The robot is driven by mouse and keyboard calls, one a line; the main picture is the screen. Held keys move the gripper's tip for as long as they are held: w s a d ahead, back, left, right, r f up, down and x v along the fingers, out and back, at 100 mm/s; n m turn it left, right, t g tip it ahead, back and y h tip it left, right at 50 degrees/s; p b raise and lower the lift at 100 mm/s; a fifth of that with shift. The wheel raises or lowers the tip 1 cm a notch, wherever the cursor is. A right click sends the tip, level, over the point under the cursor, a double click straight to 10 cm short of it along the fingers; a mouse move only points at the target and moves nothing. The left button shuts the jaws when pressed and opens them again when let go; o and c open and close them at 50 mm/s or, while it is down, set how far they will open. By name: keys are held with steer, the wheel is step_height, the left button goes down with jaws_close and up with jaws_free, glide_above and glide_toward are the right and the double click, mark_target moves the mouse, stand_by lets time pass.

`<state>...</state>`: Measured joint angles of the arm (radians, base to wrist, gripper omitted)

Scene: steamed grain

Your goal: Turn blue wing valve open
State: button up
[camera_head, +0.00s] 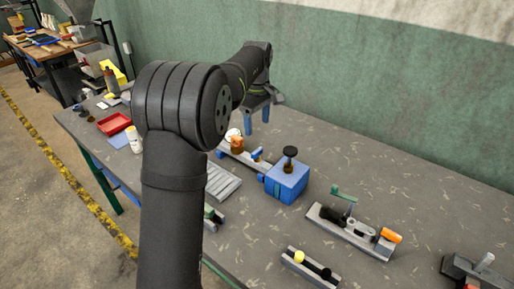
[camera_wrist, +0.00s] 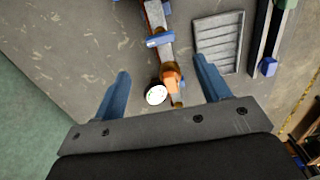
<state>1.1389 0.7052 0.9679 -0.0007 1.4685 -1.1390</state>
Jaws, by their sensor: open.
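The blue wing valve (camera_wrist: 160,40) is a short blue handle on a narrow metal fixture. In the wrist view its wing lies roughly crosswise to the fixture's long line. The fixture runs between the fingers in the wrist view, with the wing beyond the fingertips. In the head view my gripper (camera_head: 257,117) hangs above the table, behind the fixture.
A round white gauge (camera_wrist: 156,95) and an orange part (camera_wrist: 171,79) sit on the same fixture. A ribbed grey tray (camera_wrist: 218,42) lies beside it. The blue box (camera_head: 287,181) with a black knob stands close by. Other fixtures stand towards the front right.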

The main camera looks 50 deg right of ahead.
mark_target(257, 150)
step_height(257, 150, down, 11)
steer(key=shift+r, duration=0.15)
steer(key=c, duration=1)
